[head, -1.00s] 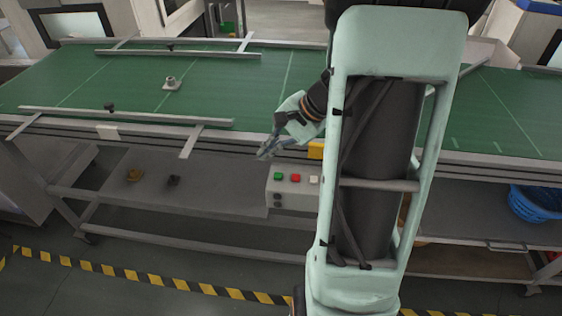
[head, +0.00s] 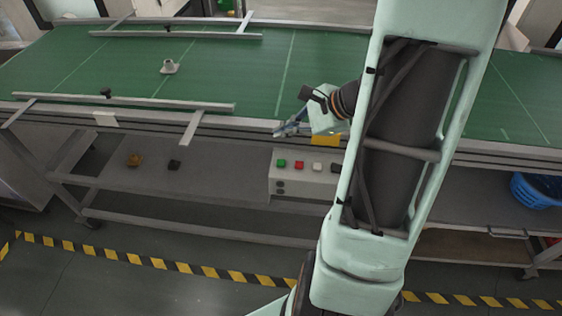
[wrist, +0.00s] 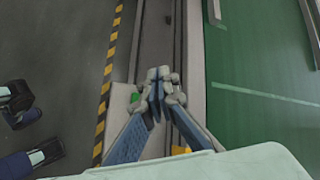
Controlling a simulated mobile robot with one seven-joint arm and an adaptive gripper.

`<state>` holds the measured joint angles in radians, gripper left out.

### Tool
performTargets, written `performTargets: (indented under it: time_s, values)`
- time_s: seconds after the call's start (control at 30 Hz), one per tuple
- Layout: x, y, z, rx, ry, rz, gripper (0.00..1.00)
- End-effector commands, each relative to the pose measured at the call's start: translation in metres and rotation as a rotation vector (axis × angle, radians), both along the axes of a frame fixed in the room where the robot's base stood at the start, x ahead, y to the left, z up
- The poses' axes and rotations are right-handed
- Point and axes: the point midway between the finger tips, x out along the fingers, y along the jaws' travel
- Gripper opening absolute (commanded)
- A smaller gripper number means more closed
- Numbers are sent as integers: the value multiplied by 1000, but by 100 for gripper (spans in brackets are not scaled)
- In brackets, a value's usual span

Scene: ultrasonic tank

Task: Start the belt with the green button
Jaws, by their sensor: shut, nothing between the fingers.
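The green button (head: 281,163) is at the left end of a row on top of the grey control box (head: 305,187), beside a red button (head: 299,165) and a white button (head: 318,167). My gripper (head: 281,130) is shut and empty. In the head view it appears above and behind the green button, in front of the belt's near edge. In the wrist view the closed fingertips (wrist: 159,78) are near the green button (wrist: 134,97), which shows just left of the fingers. They look apart from it. The green belt (head: 235,80) lies behind the box.
A small grey fitting (head: 169,67) sits on the belt between metal guide rails. A yellow part (head: 326,139) is at the belt edge behind the box. A blue basket (head: 535,190) stands at the right. Striped floor tape (head: 160,263) runs in front of the conveyor.

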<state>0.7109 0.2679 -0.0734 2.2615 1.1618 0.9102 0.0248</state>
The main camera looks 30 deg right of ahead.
Motion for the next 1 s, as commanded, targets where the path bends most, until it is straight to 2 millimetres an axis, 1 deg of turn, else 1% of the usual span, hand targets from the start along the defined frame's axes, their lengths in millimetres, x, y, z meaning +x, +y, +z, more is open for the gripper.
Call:
performTargets:
  time_s: [0.27,0.5,0.6,0.73,1.0]
  values:
    - [0,0,-34,2,2,-2,0]
    - [0,0,-69,1,1,0,0]
    - [0,0,-78,0,0,0,0]
    - [0,0,-84,0,0,0,0]
    - [0,0,-83,0,0,0,0]
